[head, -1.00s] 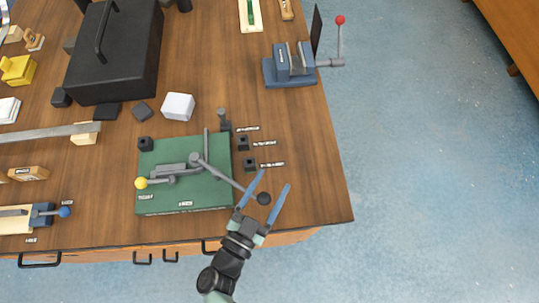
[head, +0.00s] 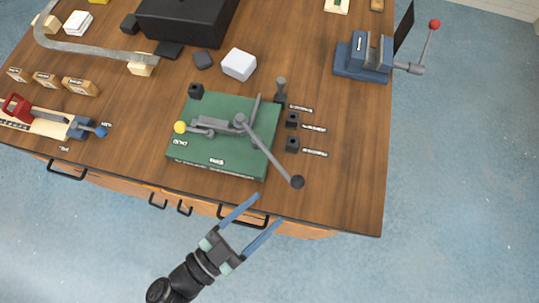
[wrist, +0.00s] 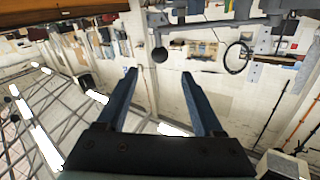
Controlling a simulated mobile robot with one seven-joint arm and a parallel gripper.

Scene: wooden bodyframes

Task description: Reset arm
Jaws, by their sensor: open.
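My gripper (head: 261,210) is open and empty in the head view, with its two blue fingers spread just off the front edge of the workbench. The fingers also show in the wrist view (wrist: 160,100), pointing toward a dark round knob (wrist: 160,54) with nothing between them. In the head view a grey lever with a black ball knob (head: 297,182) reaches from a green base plate (head: 240,165) toward the bench's front right. The knob is apart from my fingertips, up and to the right of them. A second handle with a yellow knob (head: 180,127) sits at the plate's left.
A blue vise (head: 362,60) with a red-knobbed handle (head: 434,24) stands at the bench's back right. A white block (head: 239,65) and a black box (head: 185,20) lie behind the plate. Drawer handles (head: 68,170) jut from the bench front. The floor (head: 460,170) at right is clear.

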